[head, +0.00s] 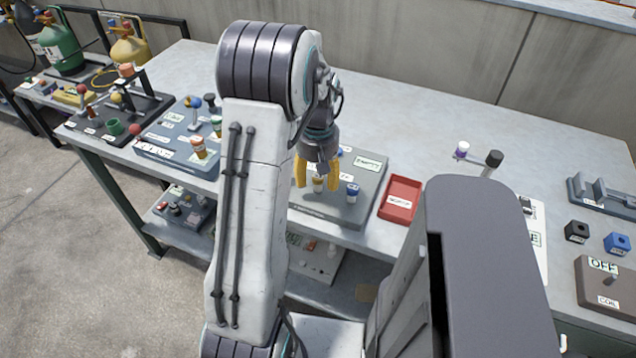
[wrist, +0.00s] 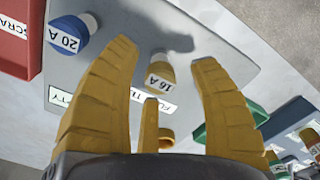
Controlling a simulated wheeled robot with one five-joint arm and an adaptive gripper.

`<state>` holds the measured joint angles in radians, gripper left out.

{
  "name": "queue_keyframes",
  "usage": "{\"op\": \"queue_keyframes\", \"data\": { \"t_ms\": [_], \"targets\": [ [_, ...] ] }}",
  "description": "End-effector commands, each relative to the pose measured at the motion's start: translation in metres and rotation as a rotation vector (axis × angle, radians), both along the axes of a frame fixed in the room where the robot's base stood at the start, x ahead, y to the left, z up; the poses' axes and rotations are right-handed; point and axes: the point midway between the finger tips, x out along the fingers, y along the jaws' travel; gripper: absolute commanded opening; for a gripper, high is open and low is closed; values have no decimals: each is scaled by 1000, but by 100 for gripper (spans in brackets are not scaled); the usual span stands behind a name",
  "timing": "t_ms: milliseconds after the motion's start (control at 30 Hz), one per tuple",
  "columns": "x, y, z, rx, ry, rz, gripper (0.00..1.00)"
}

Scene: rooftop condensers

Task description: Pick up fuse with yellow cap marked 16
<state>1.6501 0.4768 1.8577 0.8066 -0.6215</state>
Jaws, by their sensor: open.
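The fuse marked 16 A (wrist: 160,74) has a yellow cap and a white label. It stands on a grey board (head: 341,211), and in the head view it shows between my fingers (head: 318,187). My gripper (wrist: 165,54) is open and points down at the board. In the wrist view the fuse lies in the gap between the two large yellow fingers, apart from both. An orange-yellow round piece (wrist: 166,136) shows lower in the gap, partly hidden by a finger. I cannot tell what it is.
A blue-capped 20 A fuse (wrist: 70,36) stands close beside one finger; it also shows in the head view (head: 351,193). A red scrap tray (head: 400,199) is to the right. A blue-grey board with coloured parts (head: 178,150) is to the left.

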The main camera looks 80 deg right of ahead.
Motion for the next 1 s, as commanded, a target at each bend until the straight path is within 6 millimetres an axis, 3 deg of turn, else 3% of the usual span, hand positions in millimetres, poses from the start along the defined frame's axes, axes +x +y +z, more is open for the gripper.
{"op": "queue_keyframes", "data": {
  "t_ms": [133,767,1000],
  "targets": [
    [0,0,0,0,0,0,57],
    [0,0,0,0,0,0,1],
    [0,0,0,1,0,0,0]
  ]
}}
